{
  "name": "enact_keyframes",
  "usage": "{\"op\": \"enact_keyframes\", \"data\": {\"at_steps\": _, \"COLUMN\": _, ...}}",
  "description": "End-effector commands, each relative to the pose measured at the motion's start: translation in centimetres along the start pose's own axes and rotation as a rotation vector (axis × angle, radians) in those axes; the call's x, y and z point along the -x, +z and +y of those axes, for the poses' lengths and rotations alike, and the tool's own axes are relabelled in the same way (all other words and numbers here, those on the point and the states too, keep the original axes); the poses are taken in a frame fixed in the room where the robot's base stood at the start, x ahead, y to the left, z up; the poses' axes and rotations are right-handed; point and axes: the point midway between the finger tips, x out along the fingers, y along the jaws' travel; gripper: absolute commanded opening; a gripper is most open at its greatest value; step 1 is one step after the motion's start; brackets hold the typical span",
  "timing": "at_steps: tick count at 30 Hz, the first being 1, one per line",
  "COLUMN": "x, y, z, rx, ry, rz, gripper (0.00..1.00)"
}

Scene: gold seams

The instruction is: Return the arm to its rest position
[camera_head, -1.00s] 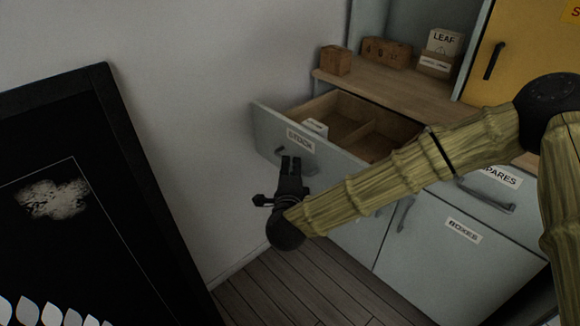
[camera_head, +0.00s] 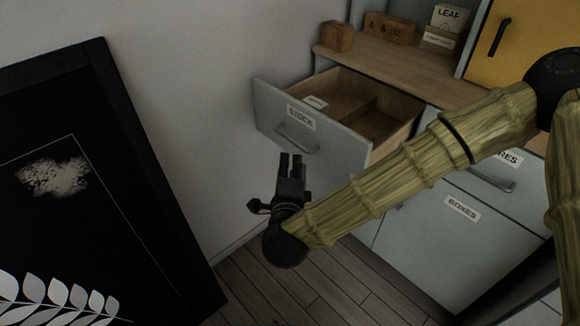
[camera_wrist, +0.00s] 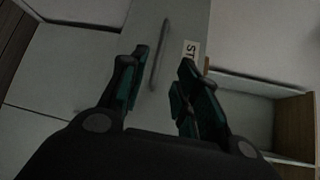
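My gripper (camera_head: 290,163) is at the end of my bamboo-like arm, in front of and a little below the open drawer labelled STOCK. In the wrist view my gripper (camera_wrist: 162,75) has its two fingers apart with nothing between them. The drawer front (camera_head: 335,137) with its bar handle (camera_head: 296,137) lies beyond the fingertips, apart from them. The drawer front also shows in the wrist view (camera_wrist: 182,25), with the handle (camera_wrist: 159,55) seen between the fingers.
The drawer is pulled out and holds a small pale box (camera_head: 316,103). Wooden boxes (camera_head: 338,36) stand on the counter (camera_head: 400,68) above. A BOXES cabinet door (camera_head: 425,245) is below. A dark framed panel (camera_head: 120,180) stands at left. Floor (camera_head: 330,285) is clear between them.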

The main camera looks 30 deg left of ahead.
Motion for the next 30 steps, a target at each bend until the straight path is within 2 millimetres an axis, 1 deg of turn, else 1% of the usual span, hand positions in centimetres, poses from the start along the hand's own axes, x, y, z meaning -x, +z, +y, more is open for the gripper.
{"op": "enact_keyframes", "data": {"at_steps": 7, "x": 0.0, "y": -0.1, "z": 0.1, "rx": 0.003, "ry": 0.003, "rz": -0.001, "gripper": 0.32}}
{"op": "enact_keyframes", "data": {"at_steps": 9, "x": 0.0, "y": -0.4, "z": 0.8, "rx": 0.021, "ry": 0.016, "rz": -0.004, "gripper": 0.32}}
{"op": "enact_keyframes", "data": {"at_steps": 11, "x": 0.1, "y": -1.2, "z": 2.2, "rx": 0.055, "ry": 0.042, "rz": -0.010, "gripper": 0.32}}
{"op": "enact_keyframes", "data": {"at_steps": 14, "x": 0.6, "y": -3.2, "z": 5.8, "rx": 0.149, "ry": 0.116, "rz": -0.032, "gripper": 0.32}}
{"op": "enact_keyframes", "data": {"at_steps": 15, "x": 1.0, "y": -4.3, "z": 7.6, "rx": 0.196, "ry": 0.153, "rz": -0.045, "gripper": 0.32}}
{"op": "enact_keyframes", "data": {"at_steps": 17, "x": 1.7, "y": -6.1, "z": 10.4, "rx": 0.271, "ry": 0.215, "rz": -0.066, "gripper": 0.32}}
{"op": "enact_keyframes", "data": {"at_steps": 18, "x": 2.3, "y": -7.3, "z": 12.3, "rx": 0.320, "ry": 0.258, "rz": -0.082, "gripper": 0.32}}
{"op": "enact_keyframes", "data": {"at_steps": 20, "x": 3.3, "y": -9.3, "z": 15.1, "rx": 0.390, "ry": 0.323, "rz": -0.106, "gripper": 0.32}}
{"op": "enact_keyframes", "data": {"at_steps": 21, "x": 4.1, "y": -10.6, "z": 16.8, "rx": 0.435, "ry": 0.366, "rz": -0.122, "gripper": 0.32}}
{"op": "enact_keyframes", "data": {"at_steps": 23, "x": 5.5, "y": -12.6, "z": 19.4, "rx": 0.499, "ry": 0.431, "rz": -0.149, "gripper": 0.32}}
{"op": "enact_keyframes", "data": {"at_steps": 24, "x": 6.5, "y": -14.0, "z": 20.9, "rx": 0.540, "ry": 0.474, "rz": -0.168, "gripper": 0.32}}
{"op": "enact_keyframes", "data": {"at_steps": 26, "x": 8.0, "y": -16.0, "z": 23.2, "rx": 0.598, "ry": 0.539, "rz": -0.197, "gripper": 0.32}}
{"op": "enact_keyframes", "data": {"at_steps": 27, "x": 9.2, "y": -17.4, "z": 24.7, "rx": 0.635, "ry": 0.583, "rz": -0.217, "gripper": 0.32}}
{"op": "enact_keyframes", "data": {"at_steps": 29, "x": 11.2, "y": -19.5, "z": 26.8, "rx": 0.687, "ry": 0.651, "rz": -0.250, "gripper": 0.32}}
{"op": "enact_keyframes", "data": {"at_steps": 30, "x": 12.5, "y": -20.9, "z": 28.1, "rx": 0.721, "ry": 0.696, "rz": -0.273, "gripper": 0.32}}
